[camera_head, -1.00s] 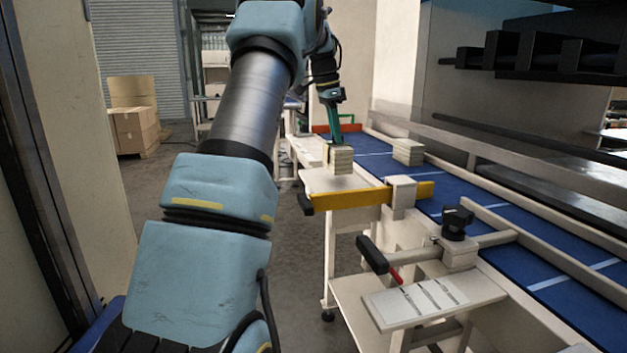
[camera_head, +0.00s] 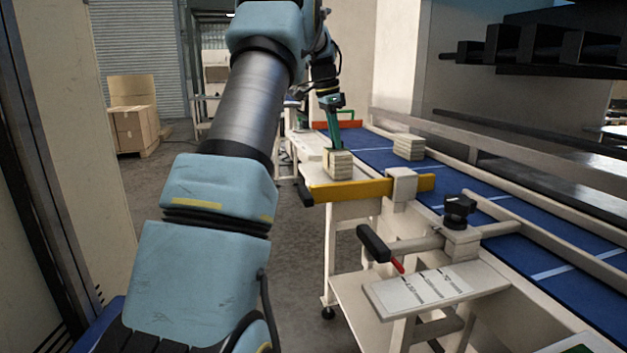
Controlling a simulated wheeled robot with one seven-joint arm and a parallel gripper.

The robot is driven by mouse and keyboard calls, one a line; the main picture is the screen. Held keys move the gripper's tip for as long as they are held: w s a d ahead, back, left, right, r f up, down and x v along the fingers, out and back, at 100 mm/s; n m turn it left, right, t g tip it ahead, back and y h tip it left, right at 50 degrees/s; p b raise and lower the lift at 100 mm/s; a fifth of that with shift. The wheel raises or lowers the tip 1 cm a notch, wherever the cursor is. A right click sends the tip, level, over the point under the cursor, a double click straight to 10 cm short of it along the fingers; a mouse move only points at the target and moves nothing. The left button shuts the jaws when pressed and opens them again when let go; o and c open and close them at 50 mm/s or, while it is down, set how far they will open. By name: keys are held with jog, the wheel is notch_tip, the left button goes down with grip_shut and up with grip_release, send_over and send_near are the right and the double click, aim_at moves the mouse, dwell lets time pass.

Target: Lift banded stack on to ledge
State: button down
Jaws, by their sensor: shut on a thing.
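My gripper (camera_head: 335,147), green-fingered, is shut on a small pale stack (camera_head: 341,166) with layered edges. The stack is upright, just behind the yellow bar, over the cream ledge (camera_head: 365,178) along the left side of the blue conveyor. I cannot tell whether its underside touches the ledge. Its band is too small to make out.
A yellow bar (camera_head: 345,191) crosses in front of the held stack, with a clamp block (camera_head: 402,186) at its right. An orange-red bar (camera_head: 338,125) lies behind. A black knob (camera_head: 459,209) and a black-handled lever (camera_head: 374,243) stand nearer.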

jog(key=shift+f, duration=0.25)
dwell(0.6)
jog(key=c, duration=0.8)
grip_release()
jog(key=shift+o, duration=0.2)
